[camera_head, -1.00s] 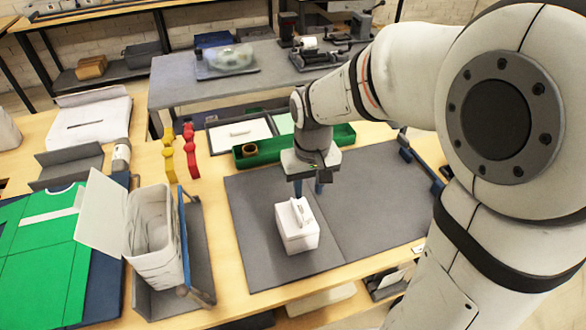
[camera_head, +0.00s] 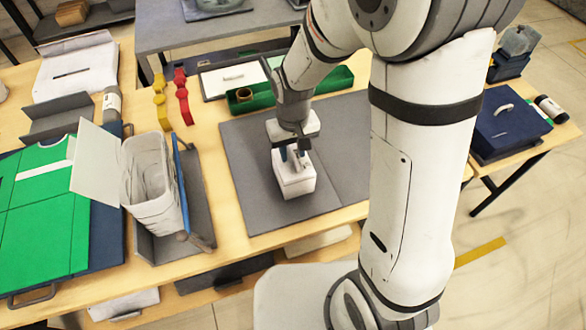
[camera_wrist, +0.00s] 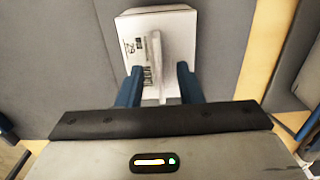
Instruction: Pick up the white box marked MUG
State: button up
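A white box (camera_head: 295,184) stands on the grey mat (camera_head: 245,165), with a raised white handle on its top. In the wrist view the box (camera_wrist: 180,25) shows black print and a small drawing; the word is too small to read. My gripper (camera_head: 291,153) points down just above the box. In the wrist view its two blue fingers (camera_wrist: 158,88) are apart, one on each side of the handle (camera_wrist: 155,60), with a gap showing on both sides. The gripper is open and holds nothing.
A light open bin (camera_head: 150,180) with a raised flap stands left of the mat. Behind the mat are a green tray (camera_head: 325,83) and red (camera_head: 182,95) and yellow (camera_head: 160,100) items. A green garment (camera_head: 40,215) lies at far left. The mat around the box is clear.

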grip_shut()
dwell(1.4)
